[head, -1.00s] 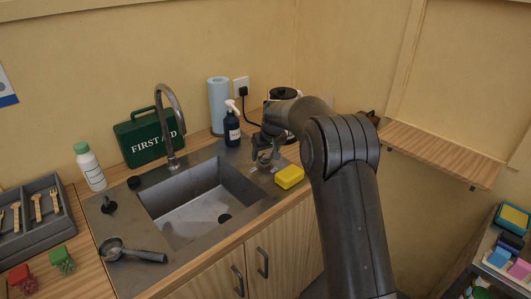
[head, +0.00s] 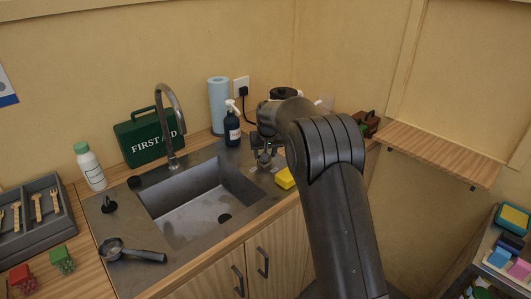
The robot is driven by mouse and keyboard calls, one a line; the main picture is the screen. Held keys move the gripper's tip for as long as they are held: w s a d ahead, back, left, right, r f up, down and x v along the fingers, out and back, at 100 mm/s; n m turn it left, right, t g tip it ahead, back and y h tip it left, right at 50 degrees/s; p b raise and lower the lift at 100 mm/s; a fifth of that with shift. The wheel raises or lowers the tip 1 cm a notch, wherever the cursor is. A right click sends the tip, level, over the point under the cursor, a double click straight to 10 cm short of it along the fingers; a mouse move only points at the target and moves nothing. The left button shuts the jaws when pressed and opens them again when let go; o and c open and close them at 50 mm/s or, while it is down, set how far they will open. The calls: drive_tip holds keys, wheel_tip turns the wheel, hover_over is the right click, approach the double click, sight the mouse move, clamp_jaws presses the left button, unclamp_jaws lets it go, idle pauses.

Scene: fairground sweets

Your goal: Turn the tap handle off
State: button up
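The steel gooseneck tap (head: 172,122) stands behind the sink basin (head: 195,207), its spout over the basin. I see no clear stream of water. A black knob (head: 134,182) sits on the rim left of the tap, and a small dark upright piece (head: 109,205) stands further left; I cannot tell whether either is the tap handle. My gripper (head: 264,163) points down over the steel deck right of the basin, beside the yellow sponge. My arm partly hides it, so finger opening and any contact are unclear.
A yellow sponge (head: 285,178) lies by my gripper, partly hidden by my arm. A dark soap bottle (head: 232,128) and blue paper roll (head: 218,105) stand behind. A green first aid case (head: 148,138), white bottle (head: 90,167) and scoop (head: 130,251) are further left.

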drive_tip(key=shift+m, duration=0.3)
drive_tip(key=o, duration=1)
drive_tip(key=v, duration=1)
drive_tip(key=shift+s+a+r, duration=0.1)
drive_tip(key=shift+s+r, duration=0.15)
drive_tip(key=shift+r, duration=0.1)
